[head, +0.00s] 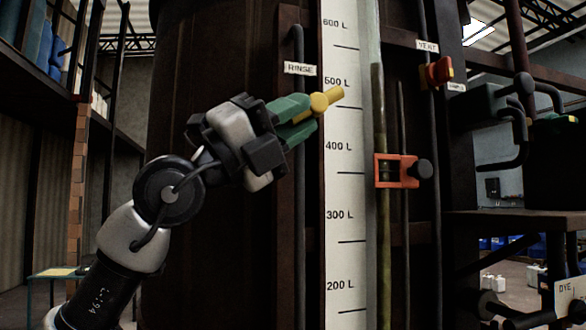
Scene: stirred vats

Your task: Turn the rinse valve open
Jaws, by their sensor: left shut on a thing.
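The rinse valve (330,98) has a yellow handle on the dark pipe below the "RINSE" label (300,69). Its handle tilts up to the right, in front of the white level scale. My left gripper (312,108), with green fingers, comes in from the left and is shut on the yellow handle. The fingers hide part of the handle and the pipe behind it. My right gripper is not in view.
A white level scale (345,180) marked in litres runs down the dark vat (220,60). An orange clamp (397,171) with a black knob sits on the gauge to the right. A red valve (437,72) is by the "VENT" label. Shelving stands at the left.

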